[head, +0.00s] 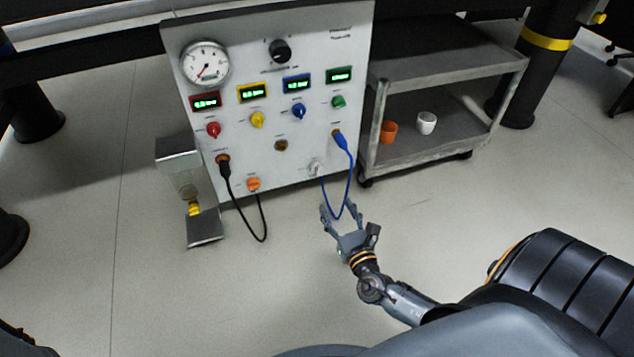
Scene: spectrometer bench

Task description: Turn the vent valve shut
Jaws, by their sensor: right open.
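A pale upright panel (190,128) carries several knobs and valves; its labels are too small to read, so I cannot tell which is the vent valve. Low on it are an orange knob (253,184) and a whitish handle (314,168). Higher up are red (213,130), yellow (258,119), blue (298,111) and green (338,102) knobs. My right gripper (341,213) is open and empty, below and to the right of the whitish handle in the picture, apart from the panel's controls. My left gripper is not in view.
A blue cable (350,180) loops down from the panel close to my right fingers; a black cable (233,205) hangs further left. A grey stand (205,229) is at left. A grey cart (430,165) with orange and white cups is at right. The floor in front is clear.

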